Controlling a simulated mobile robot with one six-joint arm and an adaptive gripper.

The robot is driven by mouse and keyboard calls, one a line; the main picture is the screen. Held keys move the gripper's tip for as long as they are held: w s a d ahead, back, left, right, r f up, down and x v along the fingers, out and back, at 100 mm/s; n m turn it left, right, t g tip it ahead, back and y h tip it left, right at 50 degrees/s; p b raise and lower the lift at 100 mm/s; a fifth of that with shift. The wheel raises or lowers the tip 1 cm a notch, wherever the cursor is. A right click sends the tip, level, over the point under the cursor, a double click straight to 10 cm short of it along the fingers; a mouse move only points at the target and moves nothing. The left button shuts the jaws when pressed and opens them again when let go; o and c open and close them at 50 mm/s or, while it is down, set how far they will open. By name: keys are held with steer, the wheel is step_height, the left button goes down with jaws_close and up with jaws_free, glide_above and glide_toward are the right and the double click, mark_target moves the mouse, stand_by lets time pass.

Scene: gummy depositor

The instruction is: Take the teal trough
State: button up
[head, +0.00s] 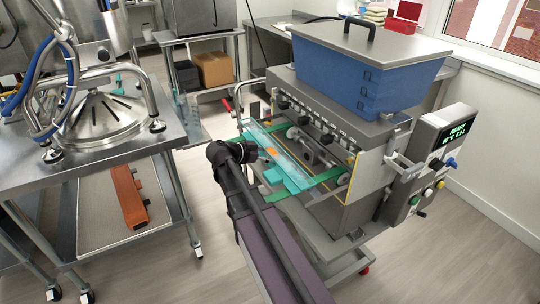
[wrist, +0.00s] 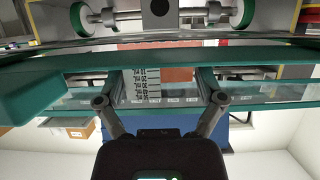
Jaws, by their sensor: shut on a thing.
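The teal trough (head: 289,181) is long, with a see-through panel and a solid teal block on its near side. It lies slantwise at the front opening of the depositor in the head view. In the wrist view it runs across the whole picture as a teal band (wrist: 60,63), with the teal block at the left. My gripper (wrist: 158,74) is shut on the trough, its two fingers spaced apart against it near its middle. A striped label and an orange-red patch show between the fingers. In the head view my dark wrist hides part of the fingers.
The depositor (head: 345,135) carries a blue hopper (head: 365,80) and a control panel (head: 435,150) at the right. Rollers (head: 300,138) sit just behind the trough. A steel table (head: 95,135) with a metal cone-shaped device stands at left. Floor between table and depositor is clear.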

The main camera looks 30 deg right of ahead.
steer(key=shift+r+p, duration=4.75)
steer(key=shift+r, duration=0.15)
